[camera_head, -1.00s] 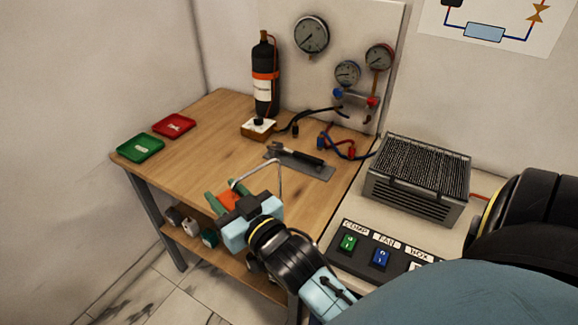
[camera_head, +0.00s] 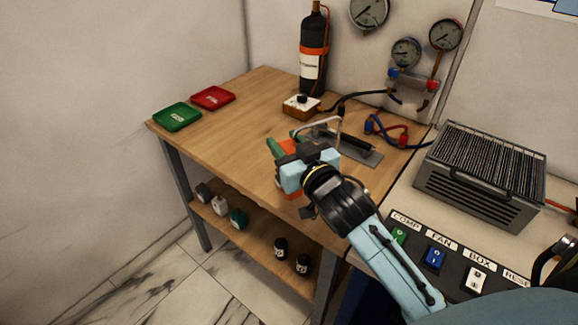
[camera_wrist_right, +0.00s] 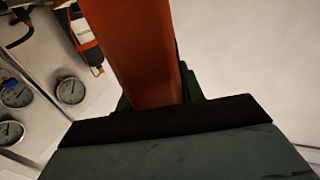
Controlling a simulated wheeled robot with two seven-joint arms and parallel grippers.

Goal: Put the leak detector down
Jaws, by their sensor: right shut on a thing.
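The leak detector (camera_head: 289,146) has an orange body and a thin bent metal probe. My right gripper (camera_head: 283,152), with green fingers, is shut on the orange body over the wooden bench (camera_head: 215,128). In the right wrist view the orange body (camera_wrist_right: 137,50) rises from between the fingers. In the head view the probe arches over the grey mat (camera_head: 365,157). The gripper hides the detector's underside, and I cannot tell whether it touches the bench. My left gripper is not in view.
A black-handled tool (camera_head: 352,138) lies on the mat. A green tray (camera_head: 177,117) and red tray (camera_head: 212,97) sit at the left. A black cylinder (camera_head: 313,60) and small box (camera_head: 301,107) stand at the back. The bench's left-middle is clear.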

